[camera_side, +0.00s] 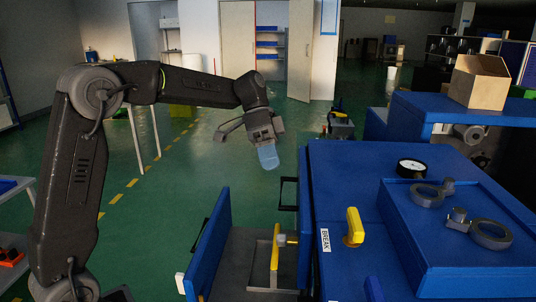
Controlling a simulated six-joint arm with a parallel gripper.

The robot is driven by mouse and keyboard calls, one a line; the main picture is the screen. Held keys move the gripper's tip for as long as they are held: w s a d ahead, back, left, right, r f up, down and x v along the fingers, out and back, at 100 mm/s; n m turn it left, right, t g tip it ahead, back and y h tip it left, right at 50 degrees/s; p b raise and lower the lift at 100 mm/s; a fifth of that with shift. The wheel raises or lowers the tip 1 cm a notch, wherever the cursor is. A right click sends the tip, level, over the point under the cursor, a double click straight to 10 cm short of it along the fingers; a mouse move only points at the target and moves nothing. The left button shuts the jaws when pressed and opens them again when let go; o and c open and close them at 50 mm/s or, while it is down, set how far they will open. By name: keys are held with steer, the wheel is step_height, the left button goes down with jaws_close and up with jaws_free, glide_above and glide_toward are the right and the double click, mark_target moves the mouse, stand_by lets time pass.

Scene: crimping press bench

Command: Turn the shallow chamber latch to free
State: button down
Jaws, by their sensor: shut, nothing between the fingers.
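My gripper (268,157) is shut and empty, with pale blue fingertips pointing down. It hangs in the air, apart from the press, up and left of its blue top. A yellow handle (354,227) stands upright on the blue press (340,170), right beside a white "BREAK" label (325,240). A second yellow handle (275,247) sits lower, on a grey fitting in the open bay between the blue side panel (210,245) and the press body. No label marks either handle as the shallow chamber latch, so I cannot tell which it is.
A round gauge (411,167) and grey ring clamps (428,195) stand on the right of the press. A cardboard box (480,82) sits on a blue cabinet behind. A black handle (288,193) sticks out from the press's left side. Open green floor lies below my gripper.

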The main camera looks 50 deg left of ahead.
steer(key=c, duration=1.8)
jaws_free()
steer(key=shift+w+a+r, duration=0.1)
steer(key=shift+a+r, duration=0.15)
steer(key=shift+r, duration=0.1)
steer(key=shift+o, duration=0.6)
steer(key=shift+a, duration=0.15)
steer(key=o, duration=0.6)
steer(key=a+f+n+t+y, duration=0.1)
steer(key=f+y, duration=0.1)
steer(key=w+a+f+n+t+y, duration=0.1)
steer(key=a+f, duration=0.1)
steer(key=w+a+f+t+y, duration=0.1)
steer(key=a+f+y, duration=0.1)
steer(key=f, duration=0.1)
steer(key=shift+a+n+t+y, duration=0.15)
steer(key=shift+n+t+y, duration=0.15)
steer(key=shift+n, duration=0.1)
steer(key=r+m+t+h, duration=0.2)
steer(key=m+t+h, duration=0.9)
glide_above(281, 245)
steer(key=v, duration=0.5)
step_height(281, 245, down, 7)
steer(key=shift+x, duration=2.55)
